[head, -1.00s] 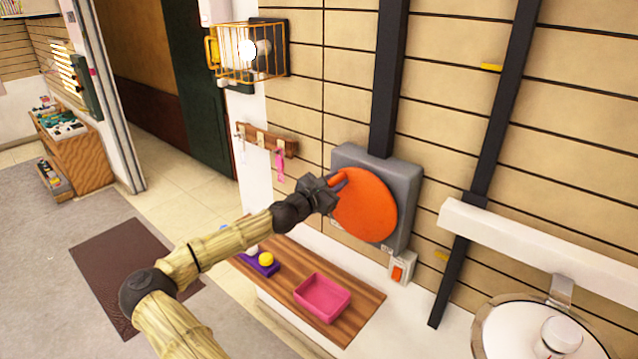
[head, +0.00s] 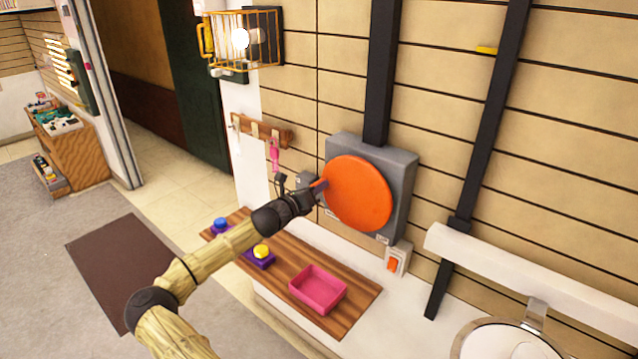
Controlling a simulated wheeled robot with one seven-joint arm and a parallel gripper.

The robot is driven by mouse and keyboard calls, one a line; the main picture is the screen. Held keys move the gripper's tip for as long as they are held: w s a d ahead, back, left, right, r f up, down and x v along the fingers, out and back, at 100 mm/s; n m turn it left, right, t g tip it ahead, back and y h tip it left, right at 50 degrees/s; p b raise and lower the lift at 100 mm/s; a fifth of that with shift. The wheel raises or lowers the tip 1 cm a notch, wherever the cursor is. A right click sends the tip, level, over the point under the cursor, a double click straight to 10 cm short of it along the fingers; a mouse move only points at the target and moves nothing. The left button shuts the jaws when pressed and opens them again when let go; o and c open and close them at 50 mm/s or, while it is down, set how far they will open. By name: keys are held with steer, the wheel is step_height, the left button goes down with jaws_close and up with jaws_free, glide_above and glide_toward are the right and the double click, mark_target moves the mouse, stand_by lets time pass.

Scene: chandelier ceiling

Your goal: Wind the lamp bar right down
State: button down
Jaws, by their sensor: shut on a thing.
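The round orange wheel (head: 357,195) is mounted on a grey box (head: 400,165) on the plank wall. My gripper (head: 314,187) is at the wheel's left edge, shut on its small handle (head: 321,184), which is mostly hidden by the jaws. The white lamp bar (head: 530,275) is at the right, in front of a dark slanted rail (head: 487,130), and runs out of the frame. A round white lamp (head: 495,345) hangs under it on a metal bracket, cut off by the lower edge.
Below the wheel, a wooden shelf (head: 345,318) holds a pink tray (head: 318,288), a yellow button (head: 261,252) and a blue button (head: 220,225). A switch (head: 395,261) is below the grey box. A caged lamp (head: 242,40) and hook rack (head: 262,130) are at left.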

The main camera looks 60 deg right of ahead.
mark_target(329, 201)
step_height(329, 201, down, 4)
steer(key=n, duration=0.3)
steer(key=shift+s+r+n, duration=0.15)
steer(key=shift+r+n, duration=0.1)
steer(key=shift+n, duration=0.15)
steer(key=shift+s+a+f+n+p, duration=0.1)
steer(key=shift+s+f+n+p, duration=0.15)
steer(key=shift+f+n, duration=0.3)
steer(key=shift+s+d+f+n+p, duration=0.15)
steer(key=shift+f+n+p, duration=0.25)
steer(key=shift+n, duration=0.25)
steer(key=shift+s+a+f+n+p, duration=0.2)
steer(key=shift+f+n+p, duration=0.15)
steer(key=shift+n, duration=0.25)
steer(key=shift+f, duration=0.15)
steer(key=c, duration=1.4)
jaws_free()
steer(key=shift+o, duration=1)
steer(key=shift+w+a, duration=0.1)
steer(key=shift+w, duration=0.05)
steer(key=w+a+b, duration=0.2)
steer(key=a+b, duration=0.3)
steer(key=a, duration=1.2)
steer(key=shift+b, duration=0.35)
